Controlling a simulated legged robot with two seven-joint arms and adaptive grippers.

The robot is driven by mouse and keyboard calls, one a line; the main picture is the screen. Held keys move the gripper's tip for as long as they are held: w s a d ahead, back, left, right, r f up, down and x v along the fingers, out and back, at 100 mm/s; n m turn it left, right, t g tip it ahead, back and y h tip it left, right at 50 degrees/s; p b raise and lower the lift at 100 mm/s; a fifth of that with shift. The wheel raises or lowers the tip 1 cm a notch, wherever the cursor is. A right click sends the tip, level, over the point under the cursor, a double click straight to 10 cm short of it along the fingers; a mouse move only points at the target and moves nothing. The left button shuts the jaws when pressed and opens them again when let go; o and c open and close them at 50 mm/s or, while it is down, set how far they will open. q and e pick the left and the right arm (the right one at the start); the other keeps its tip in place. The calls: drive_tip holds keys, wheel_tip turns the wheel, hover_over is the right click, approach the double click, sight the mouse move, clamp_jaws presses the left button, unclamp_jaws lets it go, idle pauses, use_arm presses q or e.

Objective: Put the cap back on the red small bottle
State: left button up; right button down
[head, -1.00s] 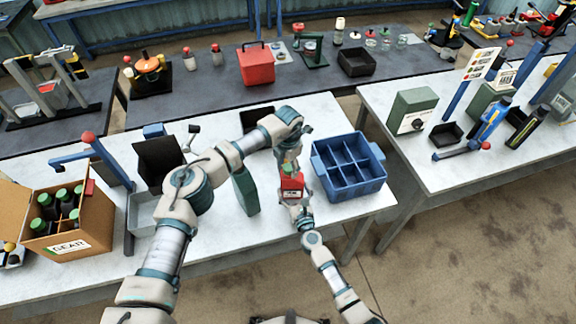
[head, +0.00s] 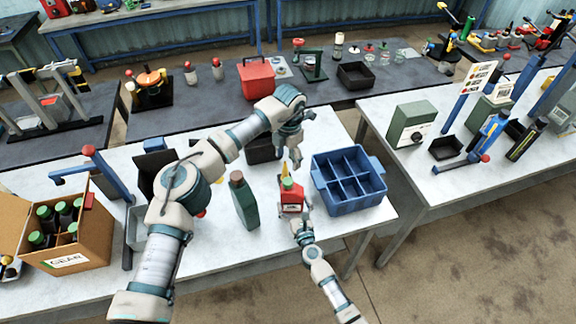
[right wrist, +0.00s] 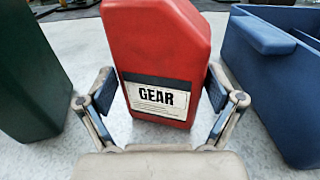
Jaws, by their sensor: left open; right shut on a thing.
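The red small bottle (head: 291,199) stands upright on the white table, with a label reading GEAR in the right wrist view (right wrist: 158,60). A small yellow-green cap (head: 288,183) shows on its top in the head view; how firmly it sits I cannot tell. My right gripper (right wrist: 160,104) is shut on the bottle, one finger at each side low on its body. My left gripper (head: 295,160) is open and empty, above and behind the bottle, apart from the cap. The bottle's top is out of the right wrist view.
A blue divided crate (head: 377,195) stands close to the right of the bottle. A dark green bottle (head: 244,202) stands to its left. A black bin (head: 262,152) is behind. A cardboard box (head: 90,235) with several bottles is at the far left.

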use_arm(q)
drive_tip(key=shift+r, duration=0.3)
use_arm(e)
unclamp_jaws()
drive_tip(key=v, duration=1.2)
use_arm(q)
drive_tip(key=shift+f, duration=0.1)
